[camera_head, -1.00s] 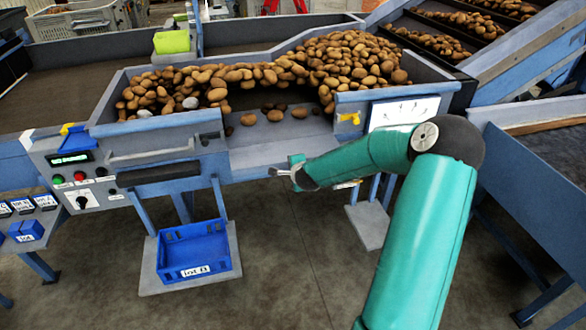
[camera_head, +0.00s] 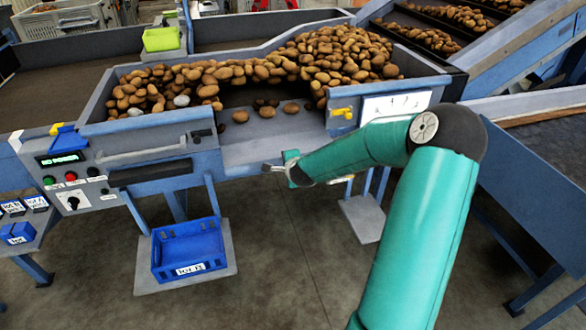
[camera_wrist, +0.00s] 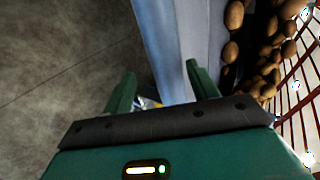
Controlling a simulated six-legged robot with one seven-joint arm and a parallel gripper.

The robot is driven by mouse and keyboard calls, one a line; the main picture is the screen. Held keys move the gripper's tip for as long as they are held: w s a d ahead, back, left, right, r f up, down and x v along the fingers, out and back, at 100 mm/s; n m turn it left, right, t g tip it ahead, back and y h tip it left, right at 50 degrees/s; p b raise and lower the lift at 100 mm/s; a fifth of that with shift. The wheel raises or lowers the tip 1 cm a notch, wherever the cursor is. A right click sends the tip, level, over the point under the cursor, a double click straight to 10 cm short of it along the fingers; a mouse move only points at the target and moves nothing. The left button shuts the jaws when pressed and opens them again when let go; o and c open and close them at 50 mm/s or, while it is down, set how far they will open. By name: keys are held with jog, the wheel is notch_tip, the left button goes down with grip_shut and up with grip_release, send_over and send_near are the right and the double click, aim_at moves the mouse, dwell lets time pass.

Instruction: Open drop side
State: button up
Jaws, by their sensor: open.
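The potato hopper's front has a grey-blue side panel at left with a long bar handle (camera_head: 140,159) and a dark latch block (camera_head: 203,133). A yellow latch (camera_head: 343,113) sits on the right front panel. Between them is a gap with a flat grey plate (camera_head: 275,151) below it; I cannot tell which part is the drop side. My gripper (camera_head: 279,166) is open and empty, just in front of that plate's lower edge. In the wrist view its two green fingers (camera_wrist: 161,72) are apart, and a blue-grey rail (camera_wrist: 175,50) runs up beyond them.
Potatoes (camera_head: 300,60) fill the hopper, with several loose near the gap. A control box (camera_head: 75,180) with a green-lit display is at left. A blue crate (camera_head: 190,250) stands on a low shelf below. Open floor lies in front; another blue machine (camera_head: 535,190) is at right.

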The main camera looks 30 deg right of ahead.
jog(key=v, duration=1.1)
jog(key=shift+s+r, duration=0.2)
jog(key=shift+a, duration=0.15)
jog(key=s+a+r+n+g+y, duration=0.1)
jog(key=s+a+n+g, duration=0.15)
jog(key=a+n, duration=0.3)
jog(key=s+a+r+n+g, duration=0.1)
jog(key=s+a+r+n, duration=0.15)
jog(key=a+n, duration=0.35)
jog(key=s+a+r+n+y, duration=0.1)
jog(key=s+a+r+n, duration=0.4)
jog(key=s, duration=0.4)
jog(key=s+a+r+n+g+y, duration=0.1)
jog(key=s+a+r+n, duration=0.3)
jog(key=s, duration=0.6)
notch_tip(320, 180, up, 3)
jog(key=shift+a+f+n, duration=0.2)
jog(key=shift+a+n, duration=0.15)
jog(key=shift+a, duration=0.75)
